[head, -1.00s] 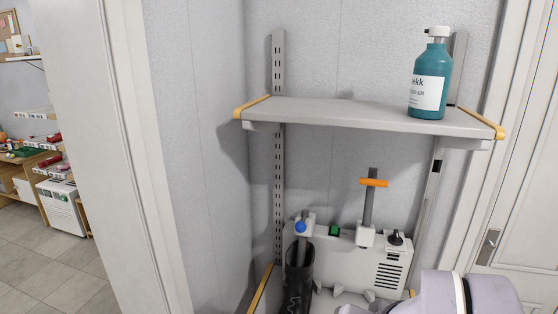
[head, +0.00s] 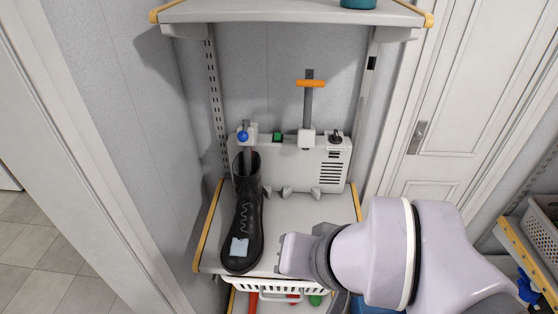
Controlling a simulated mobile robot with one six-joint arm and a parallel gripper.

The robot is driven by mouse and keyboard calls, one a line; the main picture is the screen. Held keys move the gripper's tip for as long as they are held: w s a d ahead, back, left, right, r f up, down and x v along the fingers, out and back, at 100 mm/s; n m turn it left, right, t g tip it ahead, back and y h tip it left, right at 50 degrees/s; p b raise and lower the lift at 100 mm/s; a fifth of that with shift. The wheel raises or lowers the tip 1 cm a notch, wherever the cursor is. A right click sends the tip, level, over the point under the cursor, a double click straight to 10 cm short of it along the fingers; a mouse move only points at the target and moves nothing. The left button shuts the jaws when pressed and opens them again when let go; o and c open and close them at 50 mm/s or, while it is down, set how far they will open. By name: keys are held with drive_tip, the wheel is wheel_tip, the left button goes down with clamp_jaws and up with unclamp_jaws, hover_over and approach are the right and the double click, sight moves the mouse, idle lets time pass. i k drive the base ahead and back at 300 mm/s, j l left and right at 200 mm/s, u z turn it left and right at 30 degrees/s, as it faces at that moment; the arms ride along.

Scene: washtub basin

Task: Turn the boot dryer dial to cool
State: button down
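The boot dryer (head: 305,168) is a light grey box at the back of the middle shelf (head: 305,222). Its black dial (head: 336,137) sits on the top right, above the vent slots. Its setting is too small to read. A green switch (head: 277,137), a blue knob (head: 243,136) and an upright post with an orange crossbar (head: 311,83) are also on it. A black boot (head: 245,215) stands at the dryer's left end. My gripper (head: 285,255) is at the shelf's front, below and left of the dial and apart from it; its fingers are not clear.
An upper shelf (head: 290,12) overhangs the dryer, with a teal bottle (head: 358,3) on it. A white basket (head: 280,286) is under the middle shelf. The shelf between boot and right edge is mostly clear. A door (head: 455,100) stands at right.

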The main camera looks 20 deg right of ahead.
sight(336, 138)
drive_tip(key=i+j+z, duration=0.15)
drive_tip(key=z, duration=0.25)
drive_tip(key=i+j+z, duration=0.1)
drive_tip(key=j+z, duration=0.7)
drive_tip(key=i+l, duration=0.05)
